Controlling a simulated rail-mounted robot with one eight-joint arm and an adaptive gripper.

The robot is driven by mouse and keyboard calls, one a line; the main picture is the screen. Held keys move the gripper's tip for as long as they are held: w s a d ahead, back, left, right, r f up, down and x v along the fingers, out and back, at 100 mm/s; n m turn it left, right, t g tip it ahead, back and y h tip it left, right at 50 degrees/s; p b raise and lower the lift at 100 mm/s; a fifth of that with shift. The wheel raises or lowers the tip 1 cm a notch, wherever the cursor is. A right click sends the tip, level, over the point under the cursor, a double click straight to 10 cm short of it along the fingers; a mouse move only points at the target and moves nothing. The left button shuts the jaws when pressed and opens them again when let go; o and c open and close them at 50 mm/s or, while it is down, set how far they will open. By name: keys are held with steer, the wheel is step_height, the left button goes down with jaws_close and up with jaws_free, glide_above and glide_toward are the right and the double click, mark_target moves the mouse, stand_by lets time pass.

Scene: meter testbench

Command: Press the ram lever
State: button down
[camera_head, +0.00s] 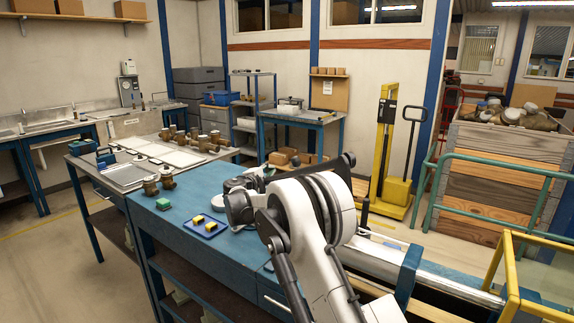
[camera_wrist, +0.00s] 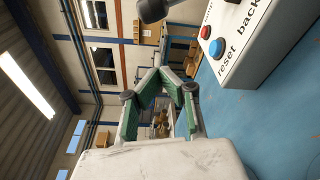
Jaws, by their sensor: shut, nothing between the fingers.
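In the wrist view, my gripper (camera_wrist: 167,76) is shut and empty, its green-padded fingers meeting at the tips. A dark rounded knob (camera_wrist: 153,10) shows at the top edge, apart from and beyond the fingertips; it may be the end of the ram lever, but most of it is out of frame. In the head view, a dark bar with a knobbed end (camera_head: 347,159) stands out behind my arm and may be the same lever. My arm hides its base. The fingers cannot be made out clearly in the head view.
A white control box (camera_wrist: 245,40) with red and blue buttons stands right of the fingers in the wrist view. The blue bench (camera_head: 185,228) carries a blue tray (camera_head: 205,229) with yellow blocks, a green-topped block (camera_head: 163,204) and brass meters (camera_head: 150,186).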

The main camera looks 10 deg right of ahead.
mark_target(300, 173)
steer(key=x, duration=1)
steer(key=shift+s+d+r+p, duration=0.15)
steer(key=shift+s+d+r, duration=0.15)
steer(key=shift+s+d, duration=0.35)
steer(key=shift+s+d+r+p, duration=0.15)
steer(key=shift+s+d+r, duration=0.25)
steer(key=shift+s, duration=0.5)
steer(key=shift+d+f, duration=0.1)
